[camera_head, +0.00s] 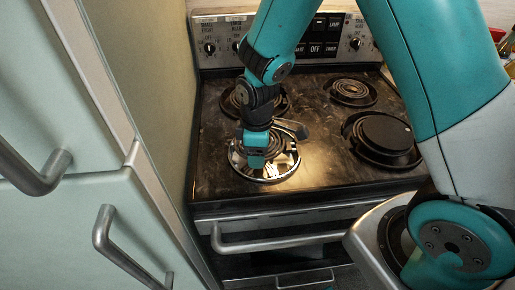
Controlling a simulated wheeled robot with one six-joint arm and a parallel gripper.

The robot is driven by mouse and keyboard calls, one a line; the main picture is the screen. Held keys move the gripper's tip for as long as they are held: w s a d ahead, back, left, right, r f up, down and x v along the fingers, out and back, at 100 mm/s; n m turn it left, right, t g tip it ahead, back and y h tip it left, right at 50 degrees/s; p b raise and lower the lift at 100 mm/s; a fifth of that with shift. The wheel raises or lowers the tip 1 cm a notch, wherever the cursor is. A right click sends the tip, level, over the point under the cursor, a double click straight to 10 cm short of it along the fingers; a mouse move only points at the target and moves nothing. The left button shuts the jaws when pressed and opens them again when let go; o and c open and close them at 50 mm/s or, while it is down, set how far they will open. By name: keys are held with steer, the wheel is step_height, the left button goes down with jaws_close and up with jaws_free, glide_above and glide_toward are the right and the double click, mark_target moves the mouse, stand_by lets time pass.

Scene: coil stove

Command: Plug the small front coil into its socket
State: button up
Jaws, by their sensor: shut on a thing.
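The small front coil (281,143) is a dark spiral at the front left of the stove. It lies over a shiny round drip pan (279,172). My gripper (256,161) points down over the left part of the coil and is shut on it. My gripper hides part of the coil and its left edge. The socket cannot be made out, and I cannot tell whether the coil's prongs are in it.
The black stovetop (225,180) has a coil at the back right (351,90), a dark covered burner at the front right (382,134) and another burner behind my gripper. Cabinets with handles (120,250) stand close on the left. The oven handle (280,243) runs along the front.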

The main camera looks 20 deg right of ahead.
steer(key=shift+f+b, duration=0.9)
steer(key=shift+f, duration=0.45)
steer(key=shift+s+d, duration=0.25)
steer(key=shift+d, duration=0.55)
steer(key=shift+p, duration=0.3)
stand_by(1.0)
steer(key=o, duration=1.2)
steer(key=shift+f, duration=0.1)
steer(key=shift+r+p, duration=3.4)
steer(key=shift+r, duration=0.65)
